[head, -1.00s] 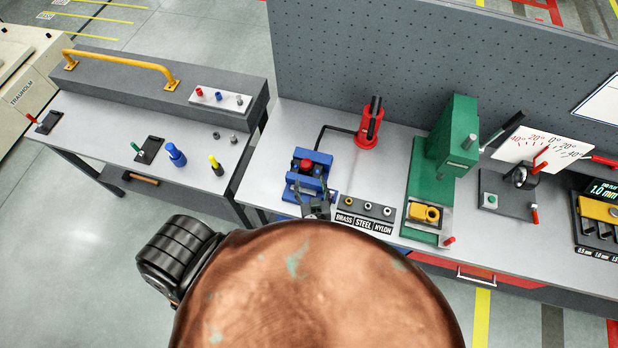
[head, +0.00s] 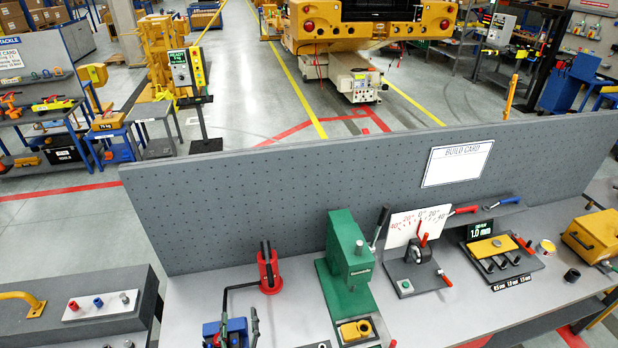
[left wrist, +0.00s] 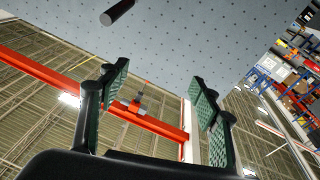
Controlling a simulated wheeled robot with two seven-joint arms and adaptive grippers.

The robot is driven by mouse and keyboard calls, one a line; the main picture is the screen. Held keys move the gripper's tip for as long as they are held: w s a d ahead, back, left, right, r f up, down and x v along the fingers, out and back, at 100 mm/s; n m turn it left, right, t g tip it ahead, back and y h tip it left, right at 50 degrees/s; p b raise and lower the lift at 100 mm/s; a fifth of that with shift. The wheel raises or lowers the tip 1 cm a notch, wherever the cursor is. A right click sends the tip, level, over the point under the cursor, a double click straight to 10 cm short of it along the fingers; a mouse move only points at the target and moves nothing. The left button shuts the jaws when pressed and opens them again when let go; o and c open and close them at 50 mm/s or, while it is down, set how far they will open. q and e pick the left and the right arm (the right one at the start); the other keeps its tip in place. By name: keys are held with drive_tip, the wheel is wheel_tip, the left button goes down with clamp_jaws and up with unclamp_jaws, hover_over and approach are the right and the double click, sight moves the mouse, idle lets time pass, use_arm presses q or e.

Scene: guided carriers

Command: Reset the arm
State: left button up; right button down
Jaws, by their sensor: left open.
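My left gripper (head: 240,330) shows at the bottom edge of the head view, in front of the blue fixture (head: 211,330) on the bench. The rest of that arm is below the frame. In the left wrist view its two fingers with green ribbed pads (left wrist: 160,84) stand wide apart, with nothing between them. The wrist camera looks upward past the pegboard to the roof and an orange beam (left wrist: 50,75). My right gripper is in neither view.
A dark rod (left wrist: 117,12) shows near the top of the left wrist view.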

use_arm(q)
drive_tip(key=d+r+m+h, duration=0.3)
drive_tip(key=d+m+h, duration=0.2)
drive_tip(key=h, duration=0.2)
drive_tip(key=s+d+f+m+g+h, duration=0.2)
drive_tip(key=s+f+m+g+h, duration=0.2)
drive_tip(key=s+f+m+g, duration=0.1)
drive_tip(key=s+a+f+n+g+y, duration=0.3)
drive_tip(key=s+a+f+g+y, duration=0.2)
drive_tip(key=s+a, duration=0.5)
drive_tip(key=s+a+f+n+g+y, duration=0.35)
drive_tip(key=s+a+f+g, duration=0.2)
drive_tip(key=s+a, duration=0.5)
wheel_tip(320, 180, down, 41)
drive_tip(key=d+m+g+b, duration=0.1)
drive_tip(key=g+b, duration=0.1)
drive_tip(key=b, duration=1.1)
drive_tip(key=s+f+b, duration=0.5)
drive_tip(key=s+f, duration=0.5)
drive_tip(key=f, duration=0.4)
drive_tip(key=s+f+b, duration=0.5)
drive_tip(key=s+f, duration=0.5)
drive_tip(key=f, duration=0.5)
drive_tip(key=shift+s+m+g, duration=0.3)
drive_tip(key=shift+m+g, duration=0.15)
